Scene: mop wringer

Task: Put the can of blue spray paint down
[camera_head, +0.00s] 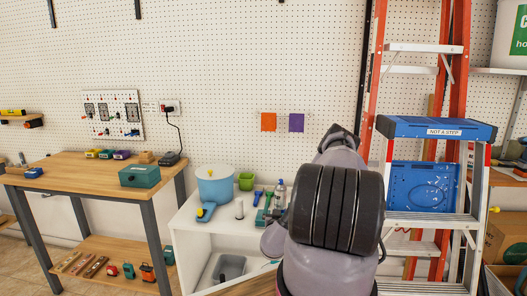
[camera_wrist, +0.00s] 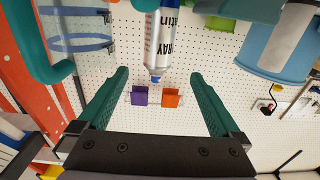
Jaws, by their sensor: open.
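The spray paint can (camera_wrist: 160,38), white and silver with dark lettering and blue at its ends, shows at the top middle of the wrist view, which is upside down. Its nozzle points down in that picture, so the can looks upright. My gripper (camera_wrist: 158,75) is open, with its two green fingers spread to either side of the can's line. No finger visibly touches the can. Whether the can stands between the fingertips or just beyond them I cannot tell.
A white cabinet (camera_head: 188,246) holds a blue bucket (camera_head: 214,188), a green pot (camera_head: 245,181) and small tools. A wooden workbench (camera_head: 90,178) with a green box (camera_head: 139,176) stands left. An orange ladder and a blue-topped stepladder (camera_head: 436,128) stand right, close to my arm.

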